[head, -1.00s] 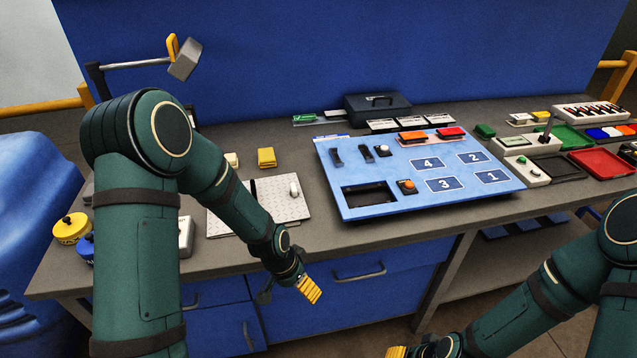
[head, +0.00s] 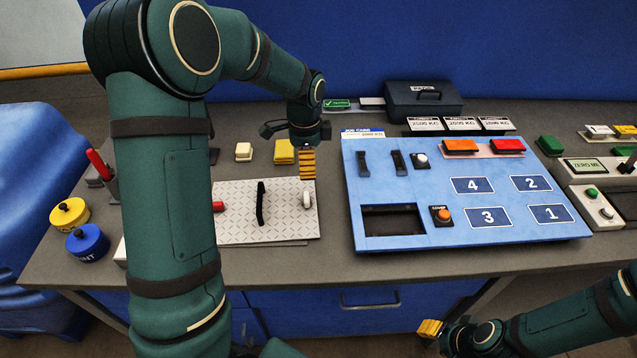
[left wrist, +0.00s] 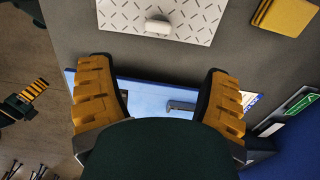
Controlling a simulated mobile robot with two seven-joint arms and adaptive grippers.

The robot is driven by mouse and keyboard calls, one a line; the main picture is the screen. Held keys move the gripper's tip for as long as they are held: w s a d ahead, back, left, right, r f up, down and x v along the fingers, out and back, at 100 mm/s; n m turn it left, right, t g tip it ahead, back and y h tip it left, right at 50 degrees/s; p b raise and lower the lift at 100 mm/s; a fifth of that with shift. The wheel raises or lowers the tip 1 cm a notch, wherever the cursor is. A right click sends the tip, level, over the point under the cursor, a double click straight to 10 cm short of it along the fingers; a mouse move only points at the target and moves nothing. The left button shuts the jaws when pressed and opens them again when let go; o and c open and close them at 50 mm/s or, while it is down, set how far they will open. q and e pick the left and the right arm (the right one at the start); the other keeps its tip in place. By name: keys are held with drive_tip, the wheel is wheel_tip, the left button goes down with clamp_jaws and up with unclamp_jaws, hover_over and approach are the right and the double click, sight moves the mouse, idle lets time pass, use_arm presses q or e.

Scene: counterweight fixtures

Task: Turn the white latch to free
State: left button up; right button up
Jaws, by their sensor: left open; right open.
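The white latch (head: 307,200) is a small rounded white handle at the right edge of a light diamond-patterned plate (head: 285,224). In the left wrist view the latch (left wrist: 158,26) shows near the top, on the plate's edge. My left gripper (head: 307,164) is above the bench just behind the latch, pointing down, apart from it. In the left wrist view its yellow fingers (left wrist: 158,85) are spread wide with nothing between them. My right gripper (head: 430,328) is low at the front, off the bench edge, open and away from the latch.
A black handle (head: 261,203) and a red knob (head: 218,206) are also on the plate. The blue panel (head: 470,236) stands close on the right. Yellow blocks (head: 284,152) lie behind the plate. Yellow and blue round weights (head: 88,242) stand at the left.

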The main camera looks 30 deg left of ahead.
sight(306, 197)
use_arm(q)
drive_tip(key=f, duration=0.4)
drive_tip(key=f+b, duration=0.1)
drive_tip(key=f, duration=0.8)
drive_tip(key=shift+s+f, duration=0.25)
drive_tip(key=c, duration=1.2)
